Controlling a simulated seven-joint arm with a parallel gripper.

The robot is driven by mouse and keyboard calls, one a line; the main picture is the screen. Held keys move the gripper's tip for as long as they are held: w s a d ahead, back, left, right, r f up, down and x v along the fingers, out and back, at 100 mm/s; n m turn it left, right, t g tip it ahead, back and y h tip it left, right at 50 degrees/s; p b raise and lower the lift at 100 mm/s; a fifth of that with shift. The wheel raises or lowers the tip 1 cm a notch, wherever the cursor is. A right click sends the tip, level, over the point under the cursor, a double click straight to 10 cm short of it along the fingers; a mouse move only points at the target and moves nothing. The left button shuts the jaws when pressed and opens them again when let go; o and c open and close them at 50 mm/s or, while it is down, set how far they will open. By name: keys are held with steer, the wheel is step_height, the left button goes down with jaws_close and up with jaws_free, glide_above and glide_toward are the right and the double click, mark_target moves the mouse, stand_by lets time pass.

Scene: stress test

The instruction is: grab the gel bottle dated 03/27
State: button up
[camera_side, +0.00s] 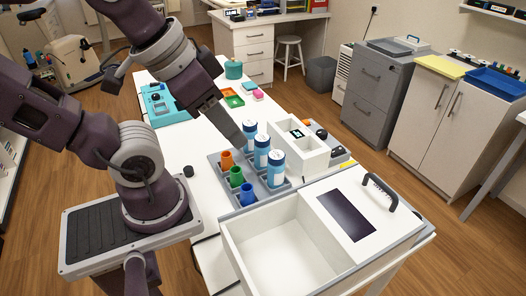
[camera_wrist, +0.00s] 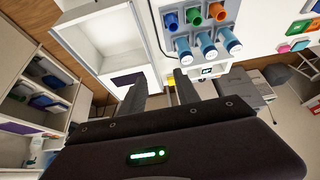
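Three blue bottles with white caps stand upright in a row in a grey rack (camera_side: 222,187): a far one (camera_side: 250,131), a middle one (camera_side: 262,153) and a near one (camera_side: 276,169). In the wrist view they show as left (camera_wrist: 184,50), middle (camera_wrist: 207,45) and right (camera_wrist: 229,41) bottles. Their labels are too small to read, so I cannot tell which is dated 03/27. My gripper (camera_wrist: 160,86) is open, with nothing visible between its fingers. In the side view it hangs tilted above the rack, near the far bottle, its tips partly unclear.
Orange (camera_side: 227,160), green (camera_side: 236,177) and blue (camera_side: 248,194) cups stand left of the bottles in the rack. A white box with a small screen (camera_side: 297,134) stands close on their right. A large open white bin (camera_side: 262,238) is at the front.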

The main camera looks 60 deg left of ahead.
steer(key=o, duration=0.5)
steer(key=shift+o, duration=0.2)
steer(key=n+h, duration=1.3)
steer(key=n, duration=1)
glide_toward(260, 136)
steer(key=shift+m+g+y, duration=0.3)
steer(key=x, duration=1)
steer(key=shift+w+d+r, duration=0.15)
steer(key=shift+w+d, duration=0.1)
steer(key=shift+d, duration=0.15)
